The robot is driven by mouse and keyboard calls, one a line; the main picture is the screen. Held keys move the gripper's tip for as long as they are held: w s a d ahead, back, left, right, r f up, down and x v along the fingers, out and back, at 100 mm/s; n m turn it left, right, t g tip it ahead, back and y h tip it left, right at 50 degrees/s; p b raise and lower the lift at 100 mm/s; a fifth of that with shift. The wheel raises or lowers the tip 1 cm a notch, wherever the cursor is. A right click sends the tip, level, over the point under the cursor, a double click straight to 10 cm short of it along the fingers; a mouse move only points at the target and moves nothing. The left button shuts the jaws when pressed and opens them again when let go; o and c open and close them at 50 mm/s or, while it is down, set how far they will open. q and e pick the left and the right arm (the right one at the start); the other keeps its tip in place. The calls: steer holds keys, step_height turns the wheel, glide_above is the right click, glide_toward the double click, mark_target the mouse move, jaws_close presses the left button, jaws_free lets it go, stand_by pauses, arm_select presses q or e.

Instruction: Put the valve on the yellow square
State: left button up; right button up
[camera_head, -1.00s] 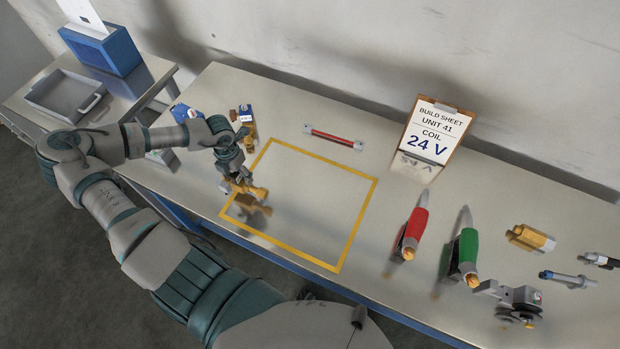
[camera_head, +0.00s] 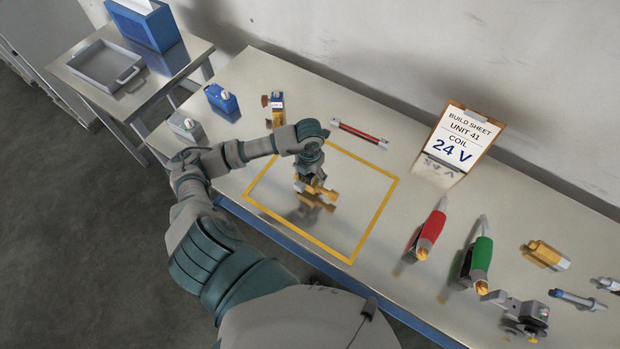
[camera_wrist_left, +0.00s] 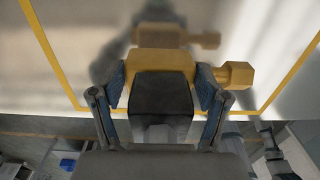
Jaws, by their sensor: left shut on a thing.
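The brass valve (camera_head: 323,191) is held in my left gripper (camera_head: 312,181), which is shut on it. The valve hangs above the table inside the outline of the yellow square (camera_head: 373,222), with its reflection apart from it. In the left wrist view the valve's brass body (camera_wrist_left: 160,64) lies across between the fingers of my left gripper (camera_wrist_left: 160,90), its hexagonal end out to the right. A dark block sits against the body. The yellow square's outline (camera_wrist_left: 49,58) runs on both sides there. My right gripper is not in view.
A blue-topped brass part (camera_head: 277,101) and a red rod (camera_head: 359,133) lie behind the square. A blue block (camera_head: 221,98) and a grey block (camera_head: 184,125) stand left. Right are a clipboard (camera_head: 459,143), red (camera_head: 433,226) and green (camera_head: 482,254) tools, and a brass fitting (camera_head: 545,254).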

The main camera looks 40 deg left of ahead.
mark_target(312, 182)
arm_select(q)
step_height(312, 182, down, 3)
steer(key=shift+f, duration=0.1)
steer(key=shift+d, duration=0.4)
steer(key=o, duration=1.2)
steer(key=shift+f, duration=0.15)
steer(key=o, duration=0.5)
steer(key=shift+a, duration=0.35)
steer(key=r, duration=1.1)
steer(key=shift+d+r, duration=0.1)
steer(key=shift+d, duration=0.1)
steer(key=shift+s+a+r, duration=0.1)
steer(key=shift+a+r, duration=0.05)
steer(key=shift+r, duration=0.4)
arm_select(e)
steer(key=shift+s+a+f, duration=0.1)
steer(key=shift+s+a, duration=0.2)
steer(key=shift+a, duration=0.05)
